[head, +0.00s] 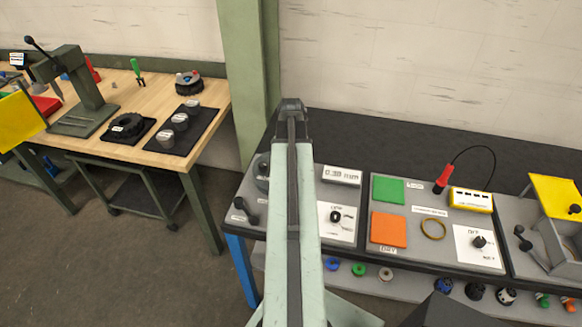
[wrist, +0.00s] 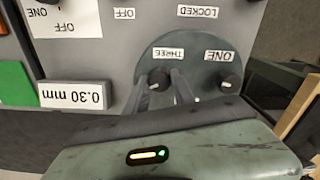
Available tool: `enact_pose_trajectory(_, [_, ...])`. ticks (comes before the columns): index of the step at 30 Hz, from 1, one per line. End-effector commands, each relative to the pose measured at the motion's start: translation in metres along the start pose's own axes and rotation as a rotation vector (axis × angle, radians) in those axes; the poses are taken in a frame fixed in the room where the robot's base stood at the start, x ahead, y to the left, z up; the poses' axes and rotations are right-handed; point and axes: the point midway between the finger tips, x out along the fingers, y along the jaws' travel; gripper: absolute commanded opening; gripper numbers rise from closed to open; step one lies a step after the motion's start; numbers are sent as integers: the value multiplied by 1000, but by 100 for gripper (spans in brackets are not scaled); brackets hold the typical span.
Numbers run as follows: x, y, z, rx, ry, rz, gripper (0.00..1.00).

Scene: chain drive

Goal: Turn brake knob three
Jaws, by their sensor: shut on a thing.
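In the wrist view, upside down, a round dark grey plate (wrist: 200,62) carries black knobs with white labels. The knob labelled THREE (wrist: 158,77) is at the plate's left, between my grey fingers. My gripper (wrist: 168,82) is shut on it. The knob labelled ONE (wrist: 230,84) stands to the right, apart from the fingers. The plate's lower part is hidden behind my gripper. In the head view, my arm covers the gripper and most of the plate; only the plate's left edge (head: 261,172) shows.
A 0.30 mm plaque (wrist: 75,95) lies left of the plate. Panels with green (head: 388,190) and orange (head: 388,229) pads and a red-handled probe (head: 443,178) are to the right. A black lever (head: 246,210) is at the panel's left. A wooden workbench (head: 150,90) stands further left.

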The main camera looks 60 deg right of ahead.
Motion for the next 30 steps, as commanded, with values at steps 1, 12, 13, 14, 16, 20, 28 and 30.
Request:
enact_pose_trajectory(1, [0,-1,0,-1,1,-2,0])
enact_pose_trajectory(12, [0,-1,0,0,0,-1,52])
enact_pose_trajectory(13, [0,-1,0,0,0,-1,52])
enact_pose_trajectory(14, [-1,-1,0,0,0,-1,52])
enact_pose_trajectory(16, [-4,-1,0,0,0,0,52])
enact_pose_trajectory(20, [-19,-1,0,0,0,0,52])
enact_pose_trajectory(28, [-68,-1,0,0,0,-1,52])
enact_pose_trajectory(30, [-77,-1,0,0,0,-1,52])
